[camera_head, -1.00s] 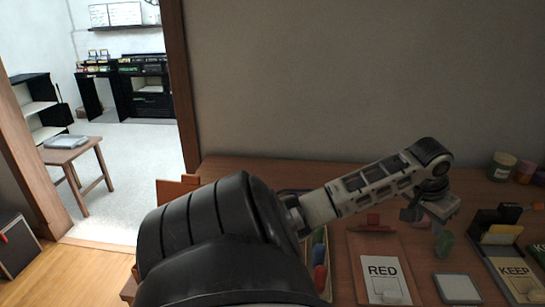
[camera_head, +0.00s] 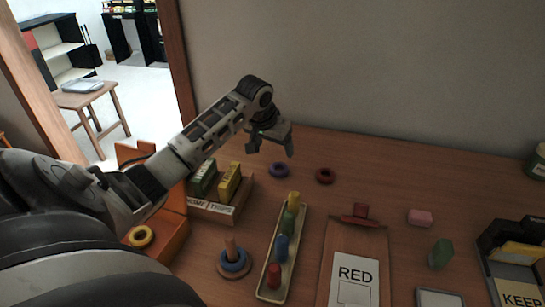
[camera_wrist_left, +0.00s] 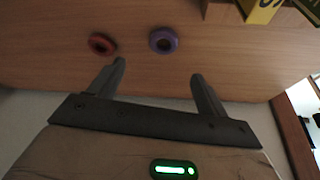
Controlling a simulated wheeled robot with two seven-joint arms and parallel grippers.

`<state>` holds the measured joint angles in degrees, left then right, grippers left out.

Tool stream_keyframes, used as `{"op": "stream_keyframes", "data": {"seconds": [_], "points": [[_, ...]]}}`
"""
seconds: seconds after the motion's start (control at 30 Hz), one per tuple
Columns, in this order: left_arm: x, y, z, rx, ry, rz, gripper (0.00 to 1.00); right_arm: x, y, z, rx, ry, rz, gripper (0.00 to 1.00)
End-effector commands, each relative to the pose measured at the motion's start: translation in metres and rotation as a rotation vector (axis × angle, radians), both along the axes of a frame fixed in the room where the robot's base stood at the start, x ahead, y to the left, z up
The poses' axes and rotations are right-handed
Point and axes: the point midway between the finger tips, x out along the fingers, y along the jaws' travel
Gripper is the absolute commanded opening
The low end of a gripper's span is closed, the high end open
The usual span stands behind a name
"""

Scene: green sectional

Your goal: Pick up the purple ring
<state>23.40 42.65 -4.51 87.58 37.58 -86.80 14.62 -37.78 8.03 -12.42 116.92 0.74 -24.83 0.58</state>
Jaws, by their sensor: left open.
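The purple ring (camera_head: 278,170) lies flat on the wooden table near its back edge, and it also shows in the left wrist view (camera_wrist_left: 163,40). My left gripper (camera_head: 271,148) is open and empty above the table, close to the purple ring and just behind it in the head view. In the left wrist view its two spread fingers (camera_wrist_left: 158,72) point toward the purple ring, which lies beyond the fingertips and between their lines. My right gripper is not in view.
A dark red ring (camera_head: 325,176) lies just right of the purple one. A box with green and yellow blocks (camera_head: 215,208), a peg with a blue ring (camera_head: 234,262) and a tray of coloured pegs (camera_head: 268,272) stand nearer. A wall rises behind the table.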

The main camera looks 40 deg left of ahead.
Motion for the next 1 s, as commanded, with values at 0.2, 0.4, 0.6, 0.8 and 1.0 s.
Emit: {"op": "stream_keyframes", "data": {"seconds": [0.2, 0.4, 0.6, 0.8, 1.0], "points": [[0.015, 0.006, -0.044, -0.001, 0.003, 0.004, 0.76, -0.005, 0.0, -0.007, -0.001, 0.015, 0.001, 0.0], [0.024, 0.009, -0.063, 0.0, 0.001, 0.004, 0.76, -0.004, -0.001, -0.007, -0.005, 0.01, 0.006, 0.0], [0.032, 0.013, -0.076, 0.0, 0.001, 0.005, 0.76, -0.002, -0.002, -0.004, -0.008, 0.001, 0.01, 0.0], [0.044, 0.018, -0.101, -0.001, 0.001, 0.005, 0.76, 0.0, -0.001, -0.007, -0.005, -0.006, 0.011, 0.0], [0.048, 0.019, -0.11, 0.001, -0.001, 0.003, 0.76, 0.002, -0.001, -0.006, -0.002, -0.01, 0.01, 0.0]]}}
